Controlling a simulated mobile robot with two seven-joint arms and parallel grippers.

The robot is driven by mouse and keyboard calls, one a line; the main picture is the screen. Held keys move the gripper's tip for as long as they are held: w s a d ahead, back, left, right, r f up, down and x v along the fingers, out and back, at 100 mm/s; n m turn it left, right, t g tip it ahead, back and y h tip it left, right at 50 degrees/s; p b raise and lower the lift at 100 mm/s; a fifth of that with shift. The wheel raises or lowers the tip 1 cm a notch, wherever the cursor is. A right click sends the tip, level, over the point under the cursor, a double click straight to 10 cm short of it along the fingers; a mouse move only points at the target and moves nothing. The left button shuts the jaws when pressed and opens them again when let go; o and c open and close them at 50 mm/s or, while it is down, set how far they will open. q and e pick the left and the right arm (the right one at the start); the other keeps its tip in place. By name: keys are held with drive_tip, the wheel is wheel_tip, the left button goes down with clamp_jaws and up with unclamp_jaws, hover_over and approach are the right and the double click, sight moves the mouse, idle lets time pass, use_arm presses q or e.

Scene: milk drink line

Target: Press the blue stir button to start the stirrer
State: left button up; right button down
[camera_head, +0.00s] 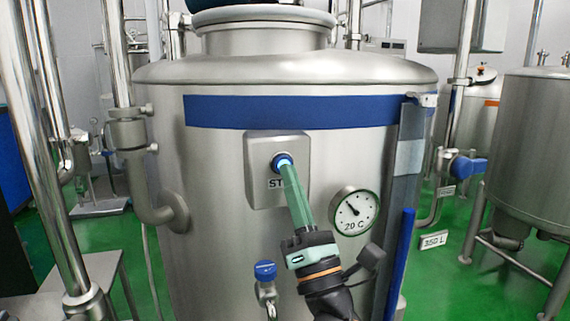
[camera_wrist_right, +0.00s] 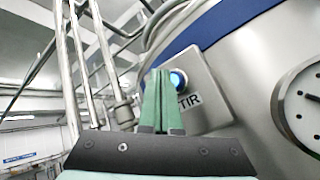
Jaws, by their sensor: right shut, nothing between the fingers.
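The blue stir button (camera_head: 281,160) sits on a grey metal box (camera_head: 261,146) on the front of a large steel tank (camera_head: 215,190). My right gripper (camera_head: 287,172) is shut and empty. Its green fingers point up at the button, and the tips overlap its lower part. In the right wrist view the shut fingers (camera_wrist_right: 161,75) stand just left of the button (camera_wrist_right: 179,79), whose centre looks bright pale blue. The fingers partly hide the label, which reads "TIR" there. I cannot tell whether the tips touch the button. My left gripper is out of view.
A round dial gauge (camera_head: 355,211) is right of the button box, close to my right fingers. A blue-handled valve (camera_head: 265,271) is below. Steel pipes (camera_head: 47,160) rise at the left. A blue band (camera_head: 290,111) crosses the tank above.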

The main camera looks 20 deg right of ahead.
drive_tip(key=shift+s, duration=0.1)
drive_tip(key=s+p, duration=0.1)
drive_tip(key=s, duration=0.4)
drive_tip(key=shift+s+d, duration=0.1)
drive_tip(key=shift+s, duration=0.3)
